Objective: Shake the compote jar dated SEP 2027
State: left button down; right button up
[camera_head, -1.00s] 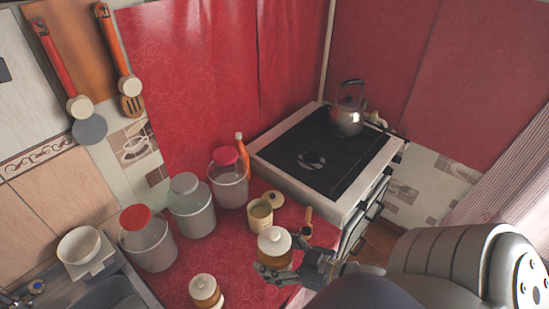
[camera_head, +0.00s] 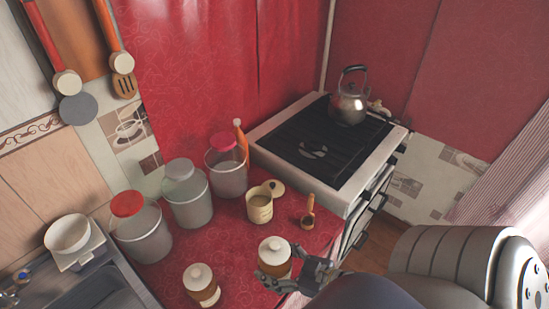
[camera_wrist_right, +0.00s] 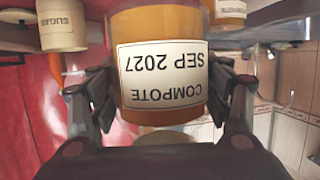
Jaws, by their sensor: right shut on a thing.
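The compote jar (camera_head: 275,251) is orange-brown with a white lid. In the right wrist view its label reads COMPOTE SEP 2027, upside down like the whole picture there; it is the jar (camera_wrist_right: 160,75) between the fingers. My right gripper (camera_head: 283,275) is shut on its sides. The jar looks upright over the counter's front right part; I cannot tell whether its base touches the counter. A second, similar jar (camera_head: 201,285) with a white lid stands to its left, its label unreadable. My left gripper is not in view.
Several tall canisters line the red counter (camera_head: 232,255), behind the jars. The open sugar pot (camera_head: 259,205), its lid (camera_head: 274,187) and a wooden scoop (camera_head: 309,212) lie behind the held jar. The stove (camera_head: 320,150) with a kettle (camera_head: 349,104) is at the right, a sink (camera_head: 105,285) at the left.

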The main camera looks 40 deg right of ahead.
aim_at(274, 244)
jog(key=shift+r, duration=0.3)
notch_tip(274, 244, up, 6)
jog(key=p, duration=0.6)
jog(key=shift+p, duration=0.4)
notch_tip(274, 244, up, 5)
jog(key=shift+f, duration=0.1)
notch_tip(274, 244, down, 11)
jog(key=b, duration=0.7)
jog(key=shift+w, duration=0.1)
